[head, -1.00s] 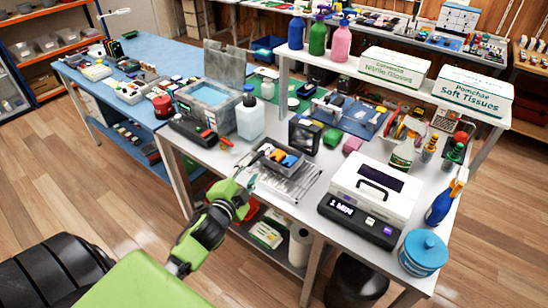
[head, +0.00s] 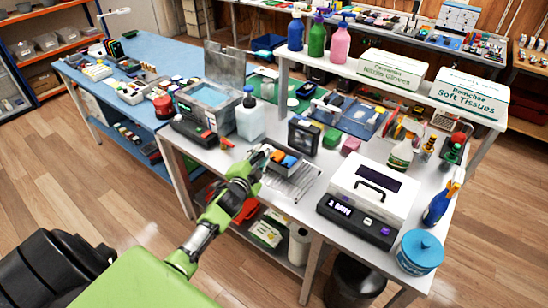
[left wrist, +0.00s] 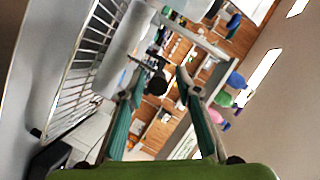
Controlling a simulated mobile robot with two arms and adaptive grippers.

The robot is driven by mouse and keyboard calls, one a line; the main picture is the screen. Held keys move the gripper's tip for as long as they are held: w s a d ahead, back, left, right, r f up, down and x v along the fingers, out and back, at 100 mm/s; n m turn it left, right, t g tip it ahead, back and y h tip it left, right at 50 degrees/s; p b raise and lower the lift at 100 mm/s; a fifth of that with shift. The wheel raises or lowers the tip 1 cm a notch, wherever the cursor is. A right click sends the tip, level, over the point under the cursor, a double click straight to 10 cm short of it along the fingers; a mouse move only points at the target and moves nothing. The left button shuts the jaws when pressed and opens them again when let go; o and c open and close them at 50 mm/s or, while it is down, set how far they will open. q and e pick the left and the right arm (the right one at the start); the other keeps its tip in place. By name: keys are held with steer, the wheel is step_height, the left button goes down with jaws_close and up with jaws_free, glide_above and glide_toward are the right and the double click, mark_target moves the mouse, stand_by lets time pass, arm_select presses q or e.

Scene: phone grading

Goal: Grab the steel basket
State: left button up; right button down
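The steel basket (head: 297,187) is a shiny wire tray on the white table, with small orange and blue items and a dark tray at its back left end. Its wire bars (left wrist: 88,62) also fill the upper left of the left wrist view. My left gripper (head: 264,155) is at the basket's left end, close to its rim and partly covering it. In the left wrist view the two teal fingers (left wrist: 160,75) are spread apart, with nothing clearly held between them. Whether a finger touches the rim cannot be told. My right gripper is not in view.
A white bottle (head: 250,118) and a grey ultrasonic-type tub (head: 203,110) stand behind left. A white box device (head: 372,188) stands right of the basket. A small black device (head: 304,136) is just behind it. The table's front edge lies below the basket.

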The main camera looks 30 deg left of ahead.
arm_select(q)
steer(key=shift+x, duration=1.15)
jaws_close()
steer(key=shift+r, duration=0.1)
